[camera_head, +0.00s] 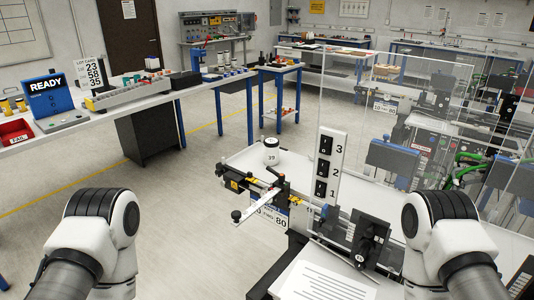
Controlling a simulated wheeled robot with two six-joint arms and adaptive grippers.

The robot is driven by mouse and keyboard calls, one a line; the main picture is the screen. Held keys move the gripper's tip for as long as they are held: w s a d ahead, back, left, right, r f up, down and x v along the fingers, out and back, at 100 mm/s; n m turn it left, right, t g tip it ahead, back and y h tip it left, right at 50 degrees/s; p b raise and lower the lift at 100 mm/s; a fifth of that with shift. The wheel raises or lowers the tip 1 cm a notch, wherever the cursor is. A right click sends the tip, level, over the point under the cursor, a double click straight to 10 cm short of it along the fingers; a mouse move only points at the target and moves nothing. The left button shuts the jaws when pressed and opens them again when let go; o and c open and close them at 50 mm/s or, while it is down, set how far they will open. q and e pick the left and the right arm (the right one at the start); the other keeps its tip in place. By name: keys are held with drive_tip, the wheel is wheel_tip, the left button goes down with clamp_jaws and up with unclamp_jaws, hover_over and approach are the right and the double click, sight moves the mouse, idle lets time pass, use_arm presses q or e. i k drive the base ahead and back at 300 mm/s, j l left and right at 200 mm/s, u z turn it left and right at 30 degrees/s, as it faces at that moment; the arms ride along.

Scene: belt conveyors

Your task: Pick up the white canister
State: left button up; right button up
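The white canister (271,156) stands upright on the near white conveyor belt (300,170), toward its far left part. It has a dark top and small dark marking on its front. A black and yellow guide mechanism with a clear arm (258,205) sits on the near side of the canister. My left arm comes in at the lower left and my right arm at the lower right. Neither gripper is in view, and nothing of mine is close to the canister.
A numbered white panel (331,162) stands right of the canister, with clear guard panels (370,115) behind it. A black device (370,240) and a printed sheet (322,283) are at the near edge. A long workbench (150,97) runs along the left. Open floor lies between.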

sight(271, 145)
drive_tip(key=i+j+z, duration=0.15)
drive_tip(key=j+z, duration=0.15)
drive_tip(key=i+j+z, duration=0.15)
drive_tip(key=j+z, duration=0.45)
drive_tip(key=j, duration=0.2)
drive_tip(key=i+j+z, duration=0.1)
drive_tip(key=j+z, duration=0.2)
drive_tip(key=j, duration=0.1)
